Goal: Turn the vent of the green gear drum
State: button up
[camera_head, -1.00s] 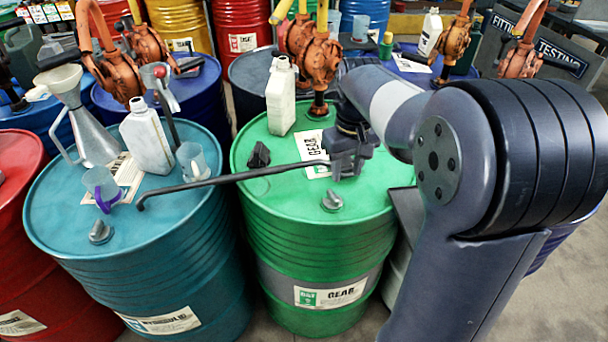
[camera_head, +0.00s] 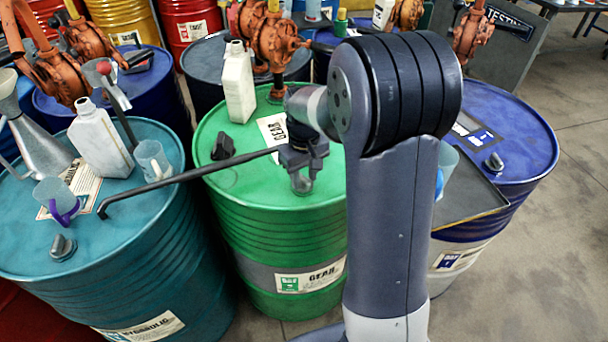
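The green gear drum (camera_head: 250,255) stands in the middle of the head view, upright. Its grey vent (camera_head: 302,185) is on the lid toward the front right. My gripper (camera_head: 303,162) points down just above the vent and partly covers it; I cannot tell whether they touch. A long dark bent rod (camera_head: 190,177) runs left from my gripper, over the teal drum, its bent end free. The rod seems to be held in the gripper, though the fingers are hard to make out.
A dark plug (camera_head: 223,147), a white jug (camera_head: 237,82) and an orange pump (camera_head: 268,40) stand on the green lid. The teal drum (camera_head: 140,260) at left holds a jug, cups and a funnel. A blue drum (camera_head: 515,130) stands at right. Open floor lies at far right.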

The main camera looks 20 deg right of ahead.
grip_shut()
dwell(0.4)
jog(key=shift+m, duration=2.3)
grip_release()
